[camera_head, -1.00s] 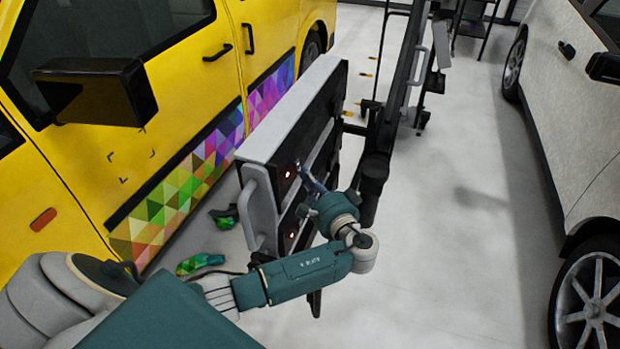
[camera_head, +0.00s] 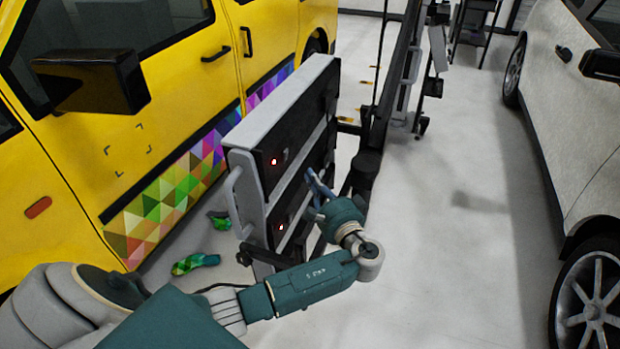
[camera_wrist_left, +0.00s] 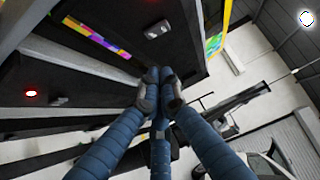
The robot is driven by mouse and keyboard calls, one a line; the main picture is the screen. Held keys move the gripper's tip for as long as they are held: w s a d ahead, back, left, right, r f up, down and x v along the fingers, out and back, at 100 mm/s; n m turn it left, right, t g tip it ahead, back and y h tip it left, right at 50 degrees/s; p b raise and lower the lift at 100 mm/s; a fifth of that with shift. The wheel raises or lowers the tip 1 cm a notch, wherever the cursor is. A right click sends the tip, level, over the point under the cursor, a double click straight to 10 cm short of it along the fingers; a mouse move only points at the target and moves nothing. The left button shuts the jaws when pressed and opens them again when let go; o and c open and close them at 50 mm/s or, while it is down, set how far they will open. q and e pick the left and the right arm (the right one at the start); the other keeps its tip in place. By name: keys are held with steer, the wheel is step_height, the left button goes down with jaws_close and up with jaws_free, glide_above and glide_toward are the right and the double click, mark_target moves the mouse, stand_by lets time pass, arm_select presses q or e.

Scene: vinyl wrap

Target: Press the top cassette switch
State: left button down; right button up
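The wrap machine shows two black cassettes, one above the other. The top cassette (camera_head: 305,140) has a lit red light and a small grey switch (camera_head: 286,155) beside it; I take the grey switch in the upper middle of the left wrist view (camera_wrist_left: 157,29) to be the same one. The lower cassette (camera_head: 296,215) also has a red light; its switch shows at left in the wrist view (camera_wrist_left: 58,101). My left gripper (camera_head: 314,180) has its blue fingertips together (camera_wrist_left: 155,78), to the right of and below the top switch and apart from it. My right gripper is out of view.
The cassette unit has a grey side handle (camera_head: 234,205). A yellow van (camera_head: 120,150) with colourful wrap stands at left, a white vehicle (camera_head: 590,130) at right. Colourful scraps (camera_head: 195,263) lie on the floor. The floor (camera_head: 450,230) to the right is clear.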

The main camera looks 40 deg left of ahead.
arm_select(q)
steer(key=f+b+v, duration=0.1)
steer(key=v, duration=0.5)
steer(key=shift+s+d+b, duration=0.25)
steer(key=shift+s+b, duration=0.05)
steer(key=shift+s, duration=0.05)
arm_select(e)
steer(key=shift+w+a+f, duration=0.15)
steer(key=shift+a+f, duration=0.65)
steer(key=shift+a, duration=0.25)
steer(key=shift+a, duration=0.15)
